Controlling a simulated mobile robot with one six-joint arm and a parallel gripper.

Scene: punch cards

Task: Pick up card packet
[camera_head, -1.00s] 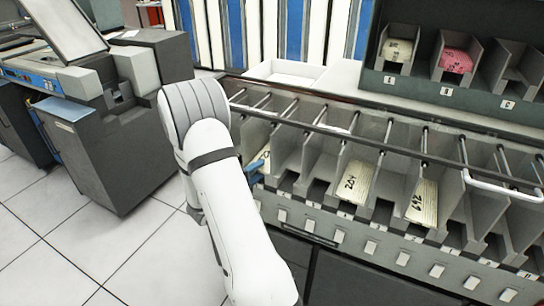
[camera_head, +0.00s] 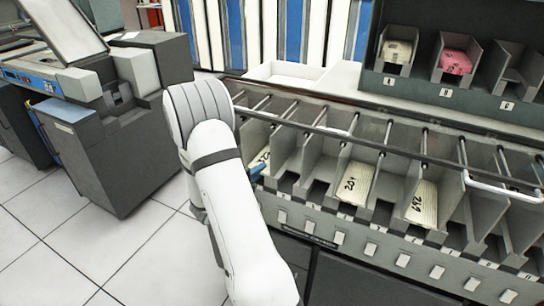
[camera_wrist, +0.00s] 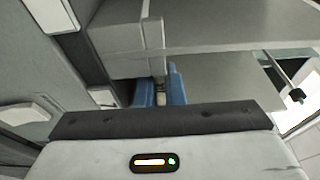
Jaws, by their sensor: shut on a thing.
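A cream card packet (camera_head: 263,157) with dark handwritten digits stands tilted in a left pocket of the grey sorter rack (camera_head: 330,238). The blue fingertips of my gripper (camera_head: 257,172) are at its lower front edge and are shut on it. In the wrist view, my gripper (camera_wrist: 159,90) shows its two blue fingers close together at a pocket opening, with only a narrow gap between them. The packet is mostly hidden by my arm and the pocket walls. Two more cream packets, marked 204 (camera_head: 354,183) and 692 (camera_head: 423,204), lie in pockets further right.
Thin pocket walls and metal rods (camera_head: 350,147) run close around and above the pockets. A dark shelf behind holds a beige packet (camera_head: 397,51) and a pink packet (camera_head: 456,62) in bins. A grey machine (camera_head: 120,120) stands at the left. The tiled floor between is clear.

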